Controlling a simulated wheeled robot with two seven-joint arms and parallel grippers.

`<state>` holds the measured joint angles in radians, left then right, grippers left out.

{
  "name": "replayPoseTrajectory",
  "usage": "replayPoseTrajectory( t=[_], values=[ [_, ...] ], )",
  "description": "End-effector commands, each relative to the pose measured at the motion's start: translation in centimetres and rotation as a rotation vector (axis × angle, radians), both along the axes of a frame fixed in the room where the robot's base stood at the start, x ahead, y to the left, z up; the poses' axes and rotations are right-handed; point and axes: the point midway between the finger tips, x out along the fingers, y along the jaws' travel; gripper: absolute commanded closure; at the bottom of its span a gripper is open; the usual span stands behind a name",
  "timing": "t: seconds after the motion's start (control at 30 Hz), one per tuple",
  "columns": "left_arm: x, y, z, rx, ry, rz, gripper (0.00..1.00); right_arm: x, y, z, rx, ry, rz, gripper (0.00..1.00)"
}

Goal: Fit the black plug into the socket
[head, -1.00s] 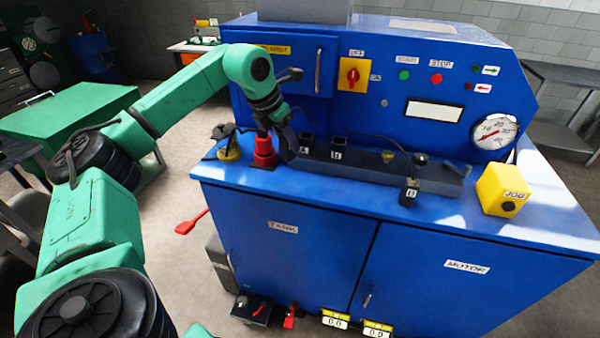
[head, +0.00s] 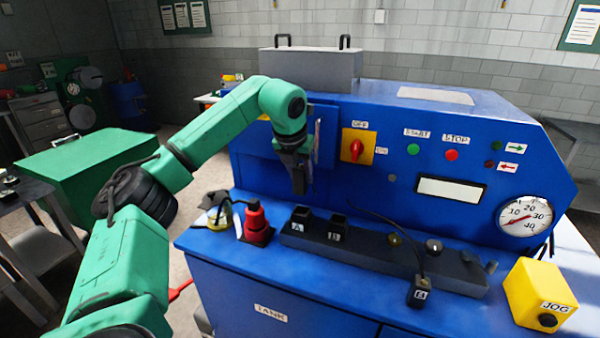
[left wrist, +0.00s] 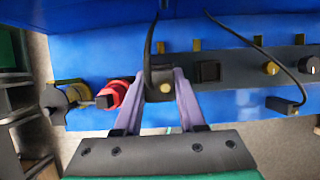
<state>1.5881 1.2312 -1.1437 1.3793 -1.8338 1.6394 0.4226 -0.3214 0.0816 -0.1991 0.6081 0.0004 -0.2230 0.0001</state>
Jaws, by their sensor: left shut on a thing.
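My left gripper (head: 299,186) hangs fingers down above the left part of a dark socket strip (head: 365,252) on the blue counter. In the left wrist view its purple fingers (left wrist: 160,88) are shut on a black plug (left wrist: 159,76) with a black cable running up from it. In the head view the plug is hard to tell from the dark fingers. Socket A (head: 300,217) is just below the gripper, with a visible gap; in the left wrist view it seems hidden behind the plug. Socket B (head: 333,228) is to its right, open and empty-looking. My right gripper is out of view.
A red fitting (head: 256,224) and a yellow-based one (head: 220,218) stand left of the strip. A labelled black plug (head: 420,292) with a cable lies at the front. A yellow JOG box (head: 540,290) is at right. The blue panel (head: 450,125) rises behind.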

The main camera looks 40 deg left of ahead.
Motion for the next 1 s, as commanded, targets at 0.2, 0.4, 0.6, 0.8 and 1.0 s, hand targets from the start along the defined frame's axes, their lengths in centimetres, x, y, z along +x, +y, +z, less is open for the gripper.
replayPoseTrajectory(
  t=[0.2,0.4,0.6,0.8,1.0],
  values=[
    [0.0,0.0,-3.2,0.0,0.0,0.0,1.0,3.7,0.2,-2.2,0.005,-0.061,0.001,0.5],
    [0.0,0.0,-4.8,0.0,0.0,-0.001,1.0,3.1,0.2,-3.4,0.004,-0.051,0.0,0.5],
    [0.0,0.0,-4.8,0.0,-0.001,0.0,1.0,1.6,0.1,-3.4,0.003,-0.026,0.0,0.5],
    [0.0,0.0,-4.8,0.0,-0.001,0.0,1.0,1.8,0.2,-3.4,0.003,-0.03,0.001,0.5],
    [0.0,0.0,-4.7,0.0,-0.001,0.0,1.0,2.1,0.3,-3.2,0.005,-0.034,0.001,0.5]
  ],
)
